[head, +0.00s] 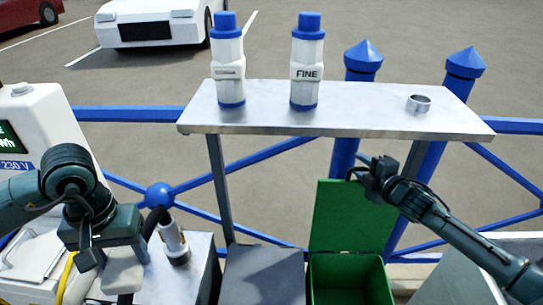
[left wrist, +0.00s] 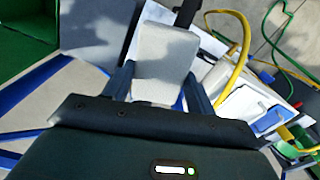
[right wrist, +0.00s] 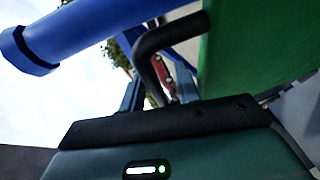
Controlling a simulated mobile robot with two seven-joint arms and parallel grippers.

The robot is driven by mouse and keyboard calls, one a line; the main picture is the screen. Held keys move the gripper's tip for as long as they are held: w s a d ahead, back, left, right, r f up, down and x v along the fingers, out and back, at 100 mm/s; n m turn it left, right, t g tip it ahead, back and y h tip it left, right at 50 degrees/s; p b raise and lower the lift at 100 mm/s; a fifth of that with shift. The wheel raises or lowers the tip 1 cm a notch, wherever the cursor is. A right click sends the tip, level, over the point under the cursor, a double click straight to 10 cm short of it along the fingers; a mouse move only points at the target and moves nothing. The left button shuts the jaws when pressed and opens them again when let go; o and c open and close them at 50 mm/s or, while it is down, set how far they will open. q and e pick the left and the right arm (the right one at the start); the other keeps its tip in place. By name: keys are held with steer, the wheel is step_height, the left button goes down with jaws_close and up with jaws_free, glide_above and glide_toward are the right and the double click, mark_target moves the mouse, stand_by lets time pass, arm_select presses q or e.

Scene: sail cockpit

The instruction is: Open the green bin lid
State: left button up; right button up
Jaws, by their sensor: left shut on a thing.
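The green bin (head: 350,284) stands at the bottom centre of the head view. Its lid (head: 352,216) stands upright behind the opening, and the green inside shows. My right gripper (head: 362,172) is at the lid's upper right edge. In the right wrist view its fingers are apart, with a dark bent handle (right wrist: 150,50) by them, beside the green lid (right wrist: 262,45). The gap looks wider than the handle. My left gripper (head: 108,250) is shut on a pale grey block (left wrist: 165,70), low at the left.
A metal shelf (head: 370,118) above the bin carries two white-and-blue bottles (head: 228,60), (head: 307,62) and a metal ring (head: 418,103). Blue posts and rails (head: 138,114) run behind. A dark grey box (head: 262,275) stands left of the bin. A yellow cable (left wrist: 240,50) lies near my left gripper.

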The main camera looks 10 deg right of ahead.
steer(key=shift+c, duration=0.5)
jaws_close()
steer(key=shift+a+f, duration=0.1)
